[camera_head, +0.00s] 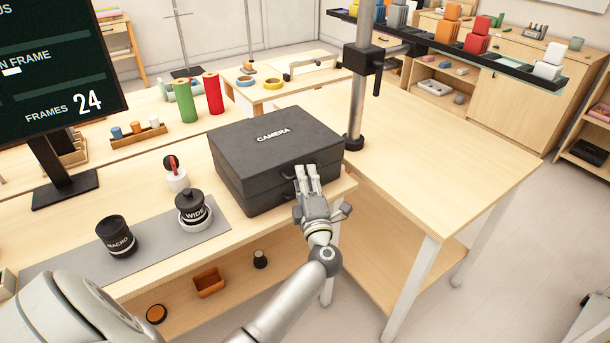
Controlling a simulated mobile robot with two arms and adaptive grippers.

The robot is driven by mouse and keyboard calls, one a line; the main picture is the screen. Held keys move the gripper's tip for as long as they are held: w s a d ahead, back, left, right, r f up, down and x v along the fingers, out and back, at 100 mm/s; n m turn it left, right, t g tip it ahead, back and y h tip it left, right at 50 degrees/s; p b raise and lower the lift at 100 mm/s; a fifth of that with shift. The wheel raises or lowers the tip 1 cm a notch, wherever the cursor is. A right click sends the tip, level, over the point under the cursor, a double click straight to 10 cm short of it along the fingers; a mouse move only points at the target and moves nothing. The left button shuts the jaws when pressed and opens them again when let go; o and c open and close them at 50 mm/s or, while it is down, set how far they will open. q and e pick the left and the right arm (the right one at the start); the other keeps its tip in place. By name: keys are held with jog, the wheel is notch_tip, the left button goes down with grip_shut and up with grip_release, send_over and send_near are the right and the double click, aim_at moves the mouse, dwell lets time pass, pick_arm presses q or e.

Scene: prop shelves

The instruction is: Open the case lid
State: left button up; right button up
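The black case (262,125), with "CAMERA" in white on its lid, sits on the wooden table at the centre. Its lid is down and shut. My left gripper (306,172) is at the front face of the case, near the seam between lid and base by the handle and latch area. Its two fingers point at the case, close together with a narrow gap. Whether they touch the case or grip part of it is hard to tell, as the gripper hides part of the front. My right gripper is not in view.
Black lenses marked "MACRO" (116,236) and "WIDE" (192,209) stand on a grey mat (75,262) at the left. A pole (358,95) rises just right of the case. A monitor (55,60) stands at far left. The table at right (455,150) is clear.

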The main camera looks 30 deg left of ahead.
pick_arm(q)
jog(key=shift+w+a+r, duration=0.1)
jog(key=shift+w+a, duration=0.3)
grip_shut()
